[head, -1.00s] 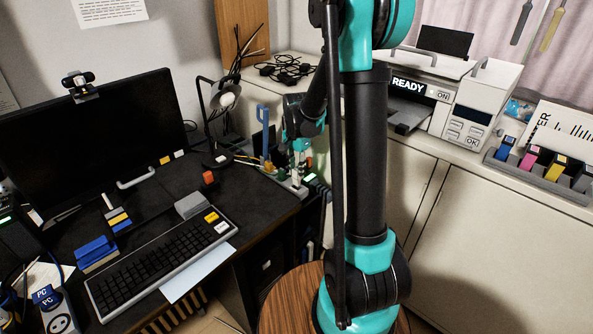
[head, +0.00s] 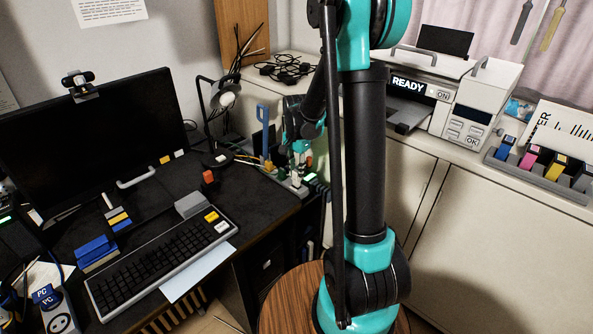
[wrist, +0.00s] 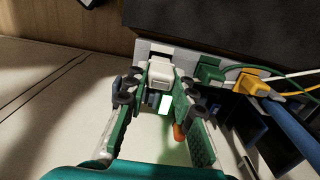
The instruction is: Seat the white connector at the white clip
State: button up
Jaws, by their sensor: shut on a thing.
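My gripper (wrist: 158,95) is shut on the white connector (wrist: 160,72), which sits between its green-padded fingers in the wrist view. The connector is at the pale strip (wrist: 142,46) along the dark desk edge. It overlaps the strip in this view, and I cannot tell whether it is fully seated. The white clip cannot be told apart from the connector; the fingers and connector hide that spot. In the head view my gripper (head: 300,168) is small and partly hidden, at the desk's far right corner.
A green connector (wrist: 210,71) and a yellow connector (wrist: 251,82) with its cable sit just right of my fingers on the strip. A blue bar (wrist: 292,130) and dark compartments lie further right. In the head view a blue upright piece (head: 262,130) stands left of my gripper.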

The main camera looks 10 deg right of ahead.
jog(key=shift+f, duration=1.5)
jog(key=o, duration=1.1)
notch_tip(320, 180, up, 12)
jog(key=shift+f, duration=0.1)
jog(key=s+d+f+n+t, duration=0.1)
jog(key=s+f+n, duration=0.1)
jog(key=s, duration=0.5)
jog(key=s+d+f+n+t, duration=0.1)
jog(key=s+f+n, duration=0.1)
jog(key=s+n, duration=0.3)
jog(key=s+d+f+n+t, duration=0.2)
jog(key=s+n, duration=0.1)
jog(key=s, duration=0.7)
jog(key=shift+f+n, duration=0.3)
jog(key=shift+n, duration=0.1)
